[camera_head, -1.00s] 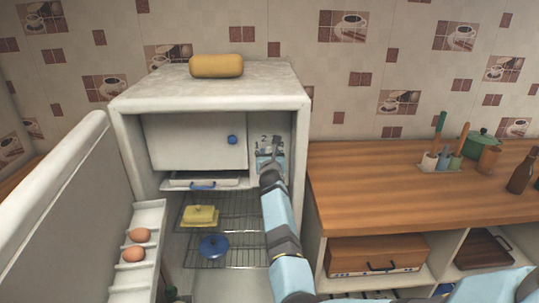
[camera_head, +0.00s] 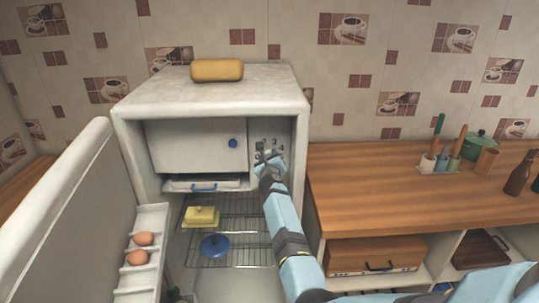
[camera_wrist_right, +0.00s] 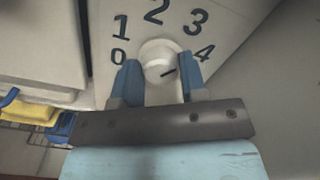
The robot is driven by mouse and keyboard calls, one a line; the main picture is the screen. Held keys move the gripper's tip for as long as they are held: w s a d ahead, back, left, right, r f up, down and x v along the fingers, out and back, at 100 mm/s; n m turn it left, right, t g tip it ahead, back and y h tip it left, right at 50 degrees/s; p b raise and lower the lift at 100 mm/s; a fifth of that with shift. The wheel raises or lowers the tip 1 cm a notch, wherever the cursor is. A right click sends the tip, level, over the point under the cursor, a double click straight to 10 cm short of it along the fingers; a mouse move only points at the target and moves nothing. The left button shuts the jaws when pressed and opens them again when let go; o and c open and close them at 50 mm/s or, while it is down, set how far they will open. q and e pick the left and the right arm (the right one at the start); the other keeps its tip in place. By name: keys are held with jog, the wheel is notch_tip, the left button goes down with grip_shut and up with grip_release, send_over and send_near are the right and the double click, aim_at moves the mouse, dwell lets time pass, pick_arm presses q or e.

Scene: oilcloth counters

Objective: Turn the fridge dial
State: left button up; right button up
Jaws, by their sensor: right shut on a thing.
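The fridge dial (camera_wrist_right: 159,62) is a round white knob with a dark pointer line, on a panel numbered 0 to 4. In the right wrist view the line points toward the 4. My right gripper (camera_wrist_right: 160,82) has its blue fingers on either side of the dial and is shut on it. In the head view the right gripper (camera_head: 268,158) reaches into the upper right of the open fridge (camera_head: 210,95) and mostly hides the dial. My left gripper is not in view.
The fridge door (camera_head: 55,215) stands open at left, with eggs (camera_head: 143,239) in its rack. A yellow butter dish (camera_head: 202,216) and blue lidded dish (camera_head: 215,246) sit on wire shelves below.

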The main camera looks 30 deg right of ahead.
jog(key=shift+r+n+p, duration=0.1)
jog(key=shift+n+p, duration=0.6)
jog(key=shift+n, duration=0.7)
jog(key=o, duration=0.7)
jog(key=shift+o, duration=1.1)
jog(key=shift+w, duration=0.1)
jog(key=shift+a+f, duration=0.1)
jog(key=shift+f, duration=0.1)
